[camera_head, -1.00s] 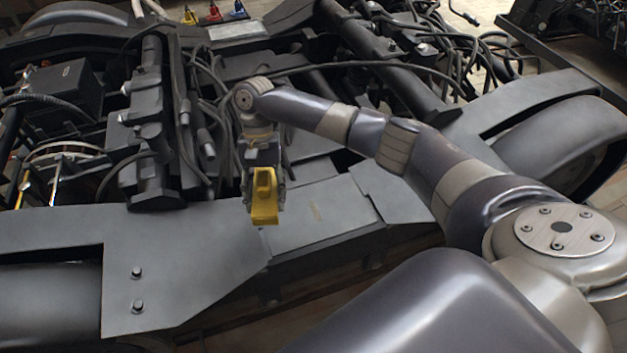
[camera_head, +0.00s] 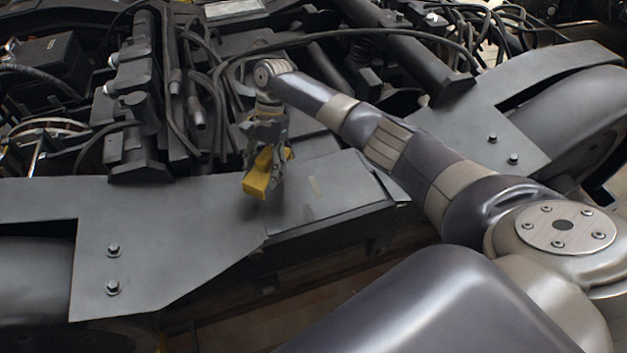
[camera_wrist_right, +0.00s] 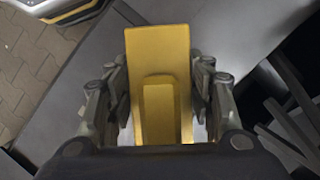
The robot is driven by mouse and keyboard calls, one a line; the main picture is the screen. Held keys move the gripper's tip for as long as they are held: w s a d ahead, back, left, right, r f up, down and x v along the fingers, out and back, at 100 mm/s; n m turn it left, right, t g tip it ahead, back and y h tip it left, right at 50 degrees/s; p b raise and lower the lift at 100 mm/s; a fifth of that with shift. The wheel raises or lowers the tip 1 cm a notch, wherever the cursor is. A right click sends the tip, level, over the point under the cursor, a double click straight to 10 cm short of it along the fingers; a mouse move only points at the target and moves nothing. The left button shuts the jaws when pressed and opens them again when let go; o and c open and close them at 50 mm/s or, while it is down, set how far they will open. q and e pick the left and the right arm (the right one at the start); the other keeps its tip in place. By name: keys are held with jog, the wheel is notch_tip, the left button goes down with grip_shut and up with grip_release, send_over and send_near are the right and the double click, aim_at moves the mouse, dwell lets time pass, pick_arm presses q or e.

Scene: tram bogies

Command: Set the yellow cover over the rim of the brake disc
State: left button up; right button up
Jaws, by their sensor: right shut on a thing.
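The yellow cover (camera_head: 258,176) is held in my right gripper (camera_head: 266,160), above the grey plate of the bogie frame near the middle of the head view. In the right wrist view the cover (camera_wrist_right: 160,90) sits between the two fingers of the gripper (camera_wrist_right: 160,110), which are closed on its sides. In the head view it looks tilted. A round metal rim at the left edge (camera_head: 45,135), partly hidden by cables and frame parts, looks like the brake disc. It is well to the left of the cover. My left gripper is not in view.
Black cables (camera_head: 215,95) and a dark upright block (camera_head: 135,110) stand between the cover and the round rim. A dark box (camera_head: 50,62) is at the upper left. The flat grey frame plate (camera_head: 170,235) is bare apart from bolts.

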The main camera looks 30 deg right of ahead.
jog(key=s+d, duration=0.2)
jog(key=d, duration=0.1)
jog(key=s+d+b, duration=0.1)
jog(key=s+d, duration=0.1)
jog(key=d, duration=0.1)
jog(key=s+d+f, duration=0.1)
jog(key=s+d, duration=0.1)
jog(key=d, duration=0.2)
jog(key=shift+s+d+f, duration=0.1)
jog(key=shift+s, duration=0.2)
notch_tip(320, 180, down, 4)
jog(key=shift+r+b, duration=0.25)
jog(key=shift+b, duration=0.75)
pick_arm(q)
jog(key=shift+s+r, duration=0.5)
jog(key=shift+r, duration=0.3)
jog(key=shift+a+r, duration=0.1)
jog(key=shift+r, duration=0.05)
pick_arm(e)
jog(key=o, duration=1.2)
jog(key=shift+f, duration=0.1)
jog(key=shift+c, duration=0.2)
